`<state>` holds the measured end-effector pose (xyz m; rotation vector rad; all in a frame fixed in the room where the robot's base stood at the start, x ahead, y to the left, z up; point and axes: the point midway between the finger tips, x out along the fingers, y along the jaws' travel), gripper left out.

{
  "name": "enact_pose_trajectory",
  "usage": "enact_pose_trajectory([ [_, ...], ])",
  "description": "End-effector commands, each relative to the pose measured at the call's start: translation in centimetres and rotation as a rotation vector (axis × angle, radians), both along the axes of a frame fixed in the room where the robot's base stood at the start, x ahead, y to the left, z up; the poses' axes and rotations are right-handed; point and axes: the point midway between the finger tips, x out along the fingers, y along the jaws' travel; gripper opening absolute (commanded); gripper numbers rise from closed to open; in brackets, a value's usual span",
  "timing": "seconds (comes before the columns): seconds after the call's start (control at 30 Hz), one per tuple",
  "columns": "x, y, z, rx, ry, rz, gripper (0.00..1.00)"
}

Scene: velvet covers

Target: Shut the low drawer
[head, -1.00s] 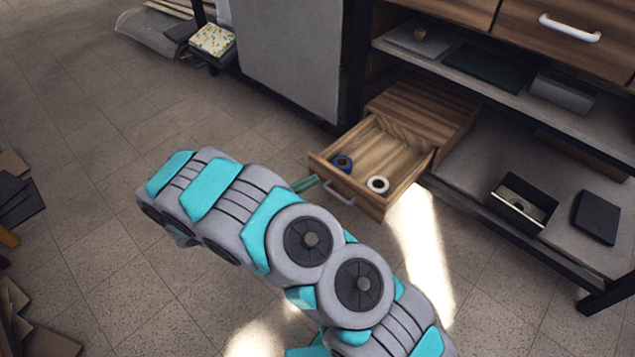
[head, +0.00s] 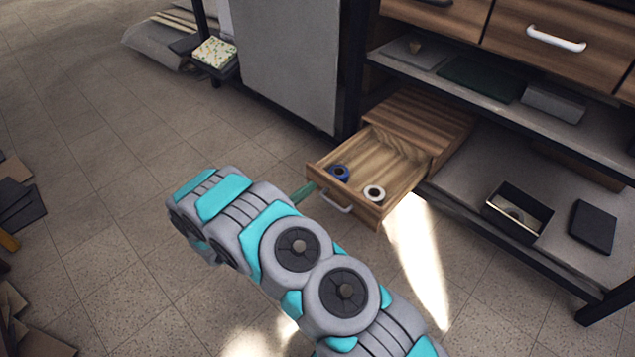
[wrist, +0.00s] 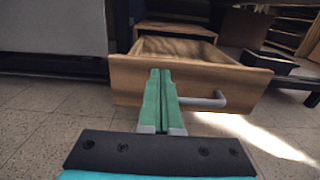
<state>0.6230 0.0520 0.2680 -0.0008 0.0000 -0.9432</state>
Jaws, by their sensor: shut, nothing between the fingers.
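I cannot tell whether the tips touch the panel. In the head view my arm hides most of the gripper; a green finger (head: 303,193) shows by the drawer's front left.
A black post and a grey panel (head: 285,60) stand left of the cabinet. On the lower shelf at right are an open black box (head: 518,208) and a dark flat case (head: 593,227).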

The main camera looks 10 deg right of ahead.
Motion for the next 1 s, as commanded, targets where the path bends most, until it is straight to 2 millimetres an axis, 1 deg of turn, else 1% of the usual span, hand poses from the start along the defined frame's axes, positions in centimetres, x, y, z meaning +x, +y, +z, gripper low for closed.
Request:
enact_pose_trajectory([
  [0.03,0.5,-0.8,-0.1,0.001,0.001,-0.002,0.00],
  [0.1,1.1,-1.7,-0.1,0.001,0.001,-0.004,0.00],
  [0.3,2.2,-3.1,0.0,0.001,0.000,-0.001,0.00],
  [0.8,2.5,-3.4,0.0,0.000,0.000,0.000,0.00],
  [1.0,2.9,-3.9,0.0,-0.001,-0.001,0.001,0.00],
])
